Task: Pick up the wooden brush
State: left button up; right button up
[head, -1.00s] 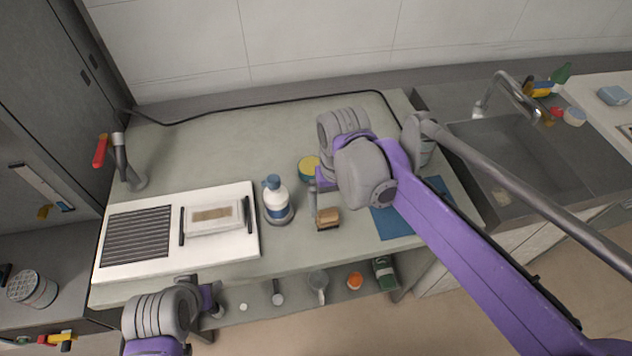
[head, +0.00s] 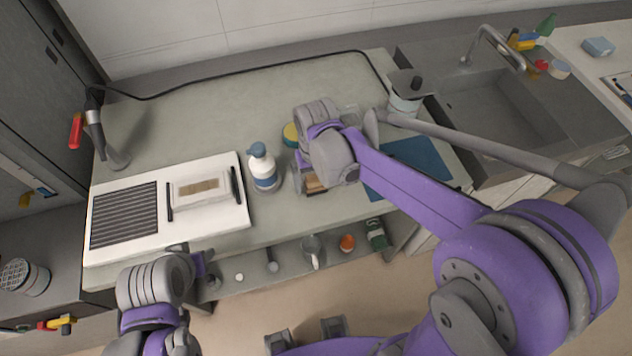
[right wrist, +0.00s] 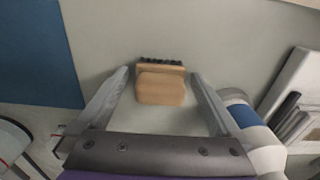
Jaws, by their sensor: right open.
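The wooden brush (head: 314,186) lies on the grey-green worktop near its front edge, partly hidden by my right gripper in the head view. In the right wrist view the brush (right wrist: 161,88) shows a tan wooden block with dark bristles on its far side. My right gripper (right wrist: 158,77) is open, with one finger on each side of the brush and visible gaps between them. In the head view the right gripper (head: 310,175) is above and around the brush. My left gripper (head: 203,266) is at the front left, below the white panel, and its jaws are unclear.
A white bottle with a blue band (head: 264,170) stands just left of the brush. A blue mat (head: 415,160) lies to the right, with a jar (head: 404,104) behind it. A white grilled panel (head: 220,216) lies left. A lower shelf holds an orange item (head: 347,243) and cups.

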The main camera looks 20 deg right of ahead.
jog(key=shift+f, duration=0.35)
jog(key=c, duration=1.3)
jog(key=shift+r, duration=0.1)
jog(key=shift+c, duration=0.2)
notch_tip(320, 180, up, 10)
jog(key=shift+f+p, duration=0.1)
jog(key=shift+p, duration=0.2)
jog(key=o, duration=0.7)
jog(key=c, duration=0.5)
jog(key=shift+s, duration=0.1)
